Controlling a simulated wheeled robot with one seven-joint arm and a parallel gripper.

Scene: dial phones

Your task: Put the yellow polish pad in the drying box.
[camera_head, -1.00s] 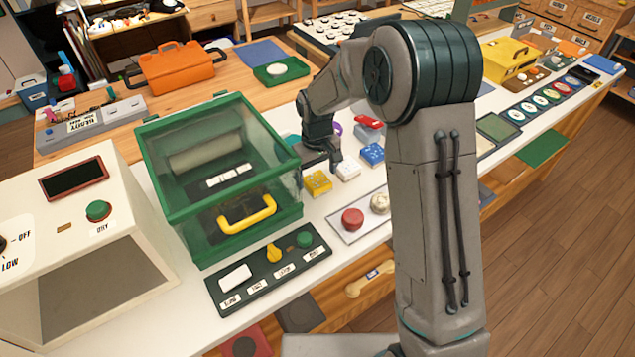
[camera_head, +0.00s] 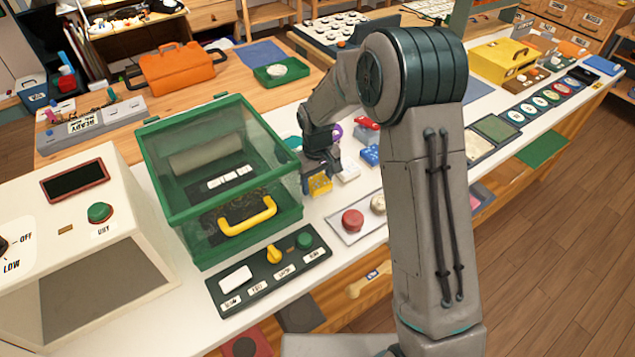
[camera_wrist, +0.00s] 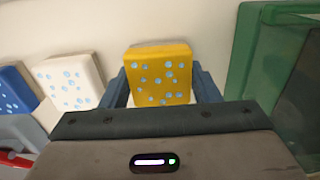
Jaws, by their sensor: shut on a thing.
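The yellow polish pad (camera_head: 320,184), a yellow block with pale blue dots, stands out between my gripper's fingers. In the wrist view the pad (camera_wrist: 160,72) has a finger at each side. My gripper (camera_head: 319,180) is shut on it, right of the drying box, at or just above the white counter; I cannot tell whether the pad touches it. The drying box (camera_head: 180,222) is a green-framed clear box with a yellow handle on its front. Its lid looks closed. Its green edge (camera_wrist: 262,60) shows at the right of the wrist view.
A white pad (camera_wrist: 68,82) and a blue pad (camera_wrist: 14,88) lie left of my gripper in the wrist view. A tray with a red knob (camera_head: 352,220) lies in front. A dark control panel (camera_head: 268,268) lies before the box. A cream machine (camera_head: 70,240) stands at left.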

